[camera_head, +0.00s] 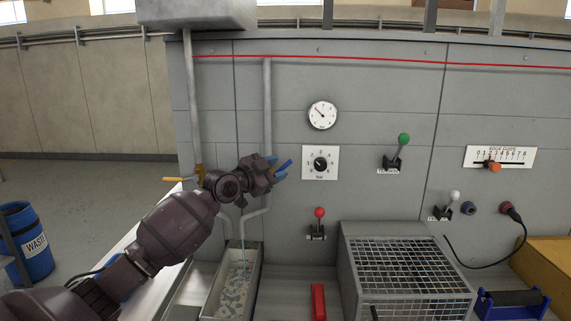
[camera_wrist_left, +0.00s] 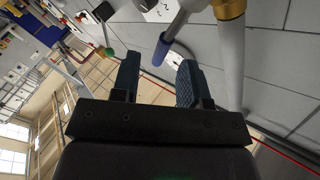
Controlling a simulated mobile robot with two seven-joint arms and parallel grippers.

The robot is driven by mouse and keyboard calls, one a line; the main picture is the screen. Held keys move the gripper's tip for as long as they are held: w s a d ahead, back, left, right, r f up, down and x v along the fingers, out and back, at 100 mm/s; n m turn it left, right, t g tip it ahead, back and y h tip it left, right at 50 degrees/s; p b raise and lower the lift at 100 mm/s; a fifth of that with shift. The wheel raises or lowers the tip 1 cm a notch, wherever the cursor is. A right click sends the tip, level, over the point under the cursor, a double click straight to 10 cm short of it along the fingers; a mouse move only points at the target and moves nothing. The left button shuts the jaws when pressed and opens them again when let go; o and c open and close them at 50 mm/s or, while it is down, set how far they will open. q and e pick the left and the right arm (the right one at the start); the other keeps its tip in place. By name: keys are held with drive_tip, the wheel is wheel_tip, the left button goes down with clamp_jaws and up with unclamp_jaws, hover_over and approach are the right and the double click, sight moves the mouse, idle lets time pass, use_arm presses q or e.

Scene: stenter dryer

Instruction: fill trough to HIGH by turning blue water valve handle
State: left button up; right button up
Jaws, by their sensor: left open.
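The blue valve handle (camera_head: 285,166) shows at my left gripper, in front of the grey panel. In the left wrist view the blue handle grip (camera_wrist_left: 161,51) on its grey stem lies between and just ahead of the fingertips. My left gripper (camera_head: 276,168) is open, its dark blue fingers (camera_wrist_left: 157,76) on either side of the grip; contact cannot be told. The valve body is mostly hidden behind my gripper. The trough (camera_head: 259,272) stands below, with pale speckled liquid inside and a thin stream above it. Its level mark cannot be read. My right gripper is not in view.
A yellow lever (camera_head: 177,180) sticks out left of a vertical pipe (camera_head: 267,105) near my wrist. A red-knobbed lever (camera_head: 319,219), a dial (camera_head: 320,163) and a round gauge (camera_head: 322,115) are to the right. A mesh-topped box (camera_head: 400,231) stands right of the trough.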

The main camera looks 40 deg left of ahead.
sight(283, 167)
use_arm(q)
drive_tip(key=shift+p+x, duration=0.3)
drive_tip(key=shift+x, duration=1.55)
clamp_jaws()
